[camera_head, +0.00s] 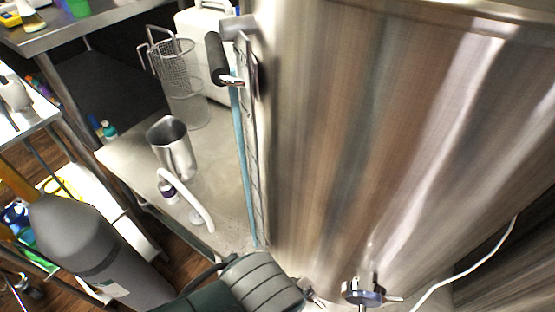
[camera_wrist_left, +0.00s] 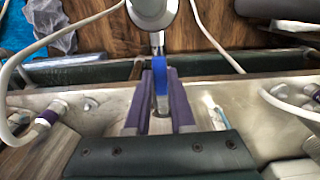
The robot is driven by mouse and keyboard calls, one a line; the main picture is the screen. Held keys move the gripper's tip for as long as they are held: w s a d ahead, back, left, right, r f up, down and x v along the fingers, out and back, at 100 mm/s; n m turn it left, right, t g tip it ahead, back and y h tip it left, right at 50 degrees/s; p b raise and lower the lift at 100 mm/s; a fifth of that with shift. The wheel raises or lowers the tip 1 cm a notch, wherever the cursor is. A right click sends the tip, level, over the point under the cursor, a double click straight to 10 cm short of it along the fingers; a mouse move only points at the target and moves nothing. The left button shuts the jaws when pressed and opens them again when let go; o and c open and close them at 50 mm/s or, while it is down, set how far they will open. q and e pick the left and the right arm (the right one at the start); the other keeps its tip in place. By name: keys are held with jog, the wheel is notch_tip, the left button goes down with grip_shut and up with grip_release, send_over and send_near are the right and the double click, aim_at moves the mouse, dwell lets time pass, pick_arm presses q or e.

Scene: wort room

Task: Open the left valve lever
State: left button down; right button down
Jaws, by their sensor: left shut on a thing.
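The valve lever with a blue sleeve (camera_wrist_left: 160,76) is in the middle of the left wrist view. It hangs from a steel valve body (camera_wrist_left: 152,12) at the top edge. My left gripper (camera_wrist_left: 160,84) has its two purple fingers on either side of the blue lever and is shut on it. In the head view my left arm comes in at the bottom, and its fingers are mostly hidden behind the dark wrist. A round metal fitting with a short handle (camera_head: 364,292) is at the tank's lower front, right of my left wrist. My right gripper is in neither view.
The large steel tank (camera_head: 400,130) fills the right side. A steel shelf (camera_head: 222,190) at left holds a metal pitcher (camera_head: 173,148) and a mesh basket (camera_head: 182,85). A grey cylinder (camera_head: 90,245) stands at lower left. White hoses (camera_wrist_left: 205,35) run near the lever.

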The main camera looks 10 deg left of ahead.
pick_arm(q)
jog(key=c, duration=0.8)
grip_release()
jog(key=shift+o, duration=0.2)
notch_tip(320, 180, up, 10)
jog(key=p, duration=0.6)
jog(key=shift+p, duration=0.4)
jog(key=s+a+r+n+t+p, duration=0.15)
jog(key=a+r+p, duration=0.45)
jog(key=r, duration=0.7)
jog(key=s+a+r+n+t+p, duration=0.1)
jog(key=s+a+r+t+p, duration=0.2)
jog(key=a+r, duration=0.8)
notch_tip(320, 180, up, 40)
jog(key=d+p, duration=0.2)
jog(key=p, duration=3.6)
jog(key=shift+w+d+g, duration=0.3)
jog(key=shift+d+g, duration=0.1)
jog(key=shift+g, duration=0.05)
